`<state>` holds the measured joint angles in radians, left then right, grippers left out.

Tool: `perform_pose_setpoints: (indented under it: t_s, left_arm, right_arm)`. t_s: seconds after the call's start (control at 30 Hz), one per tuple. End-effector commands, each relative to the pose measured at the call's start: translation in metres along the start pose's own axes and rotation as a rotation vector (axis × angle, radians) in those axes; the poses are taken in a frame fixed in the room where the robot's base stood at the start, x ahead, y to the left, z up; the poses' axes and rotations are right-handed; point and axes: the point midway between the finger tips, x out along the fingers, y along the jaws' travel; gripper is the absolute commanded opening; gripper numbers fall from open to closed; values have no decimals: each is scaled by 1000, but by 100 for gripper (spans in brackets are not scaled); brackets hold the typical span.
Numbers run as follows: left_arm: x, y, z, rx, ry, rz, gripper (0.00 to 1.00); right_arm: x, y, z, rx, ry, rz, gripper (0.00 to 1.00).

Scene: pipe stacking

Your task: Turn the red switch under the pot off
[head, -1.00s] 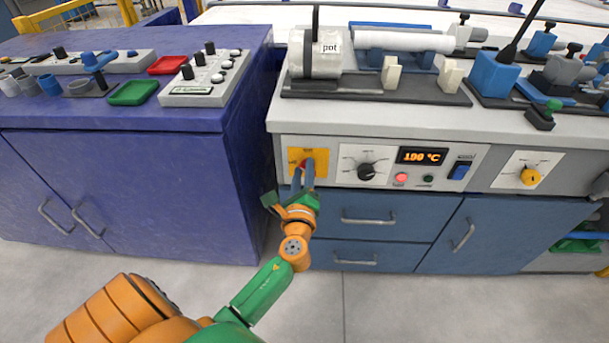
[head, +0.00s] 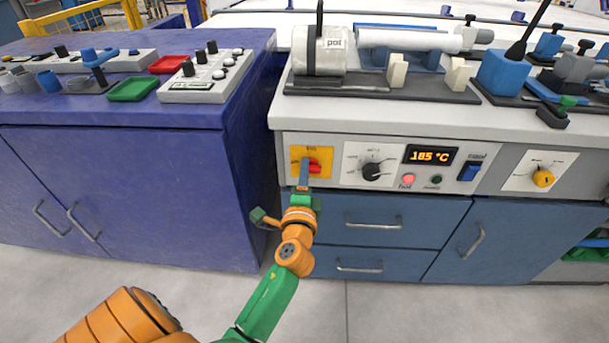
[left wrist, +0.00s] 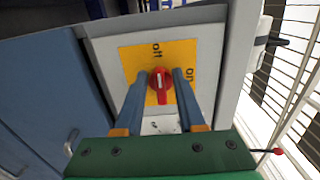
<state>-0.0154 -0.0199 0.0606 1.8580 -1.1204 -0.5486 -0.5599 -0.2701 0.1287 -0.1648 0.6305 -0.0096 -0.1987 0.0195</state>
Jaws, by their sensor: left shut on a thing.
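The red switch (head: 315,168) sits on a yellow plate (head: 324,154) at the left end of the bench's front panel, below the pot (head: 318,52). In the left wrist view the switch (left wrist: 161,82) lies between my two blue fingers, and its white line points up toward the "off" label. The "on" label is at the right of the plate (left wrist: 150,55). My left gripper (head: 305,165) is shut on the switch; its fingers hide part of it in the head view. My right gripper is not in view.
Right of the switch are a black dial (head: 372,171), a display (head: 431,155) reading 185 °C, a lit red lamp (head: 408,179) and a blue rocker switch (head: 469,171). Blue drawers (head: 372,222) lie below. A purple cabinet (head: 130,180) stands on the left.

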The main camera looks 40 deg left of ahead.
Motion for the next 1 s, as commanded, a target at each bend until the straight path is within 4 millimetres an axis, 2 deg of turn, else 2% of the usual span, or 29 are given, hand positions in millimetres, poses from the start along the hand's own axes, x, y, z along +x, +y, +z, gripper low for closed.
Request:
perform_pose_setpoints:
  t_s: [0.6,0.63,0.67,0.9,1.0]
  left_arm:
    - [0,2,-1,-39,1,5,0]
    - [0,2,-1,-39,1,5,41]
    - [0,2,-1,-39,1,4,46]
    - [-2,2,0,-39,1,3,46]
    - [-17,2,-1,-39,2,5,46]
  right_arm:
    - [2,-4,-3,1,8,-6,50]
    - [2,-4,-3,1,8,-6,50]
    - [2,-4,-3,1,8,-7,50]
    - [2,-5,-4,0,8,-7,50]
    - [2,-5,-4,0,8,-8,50]
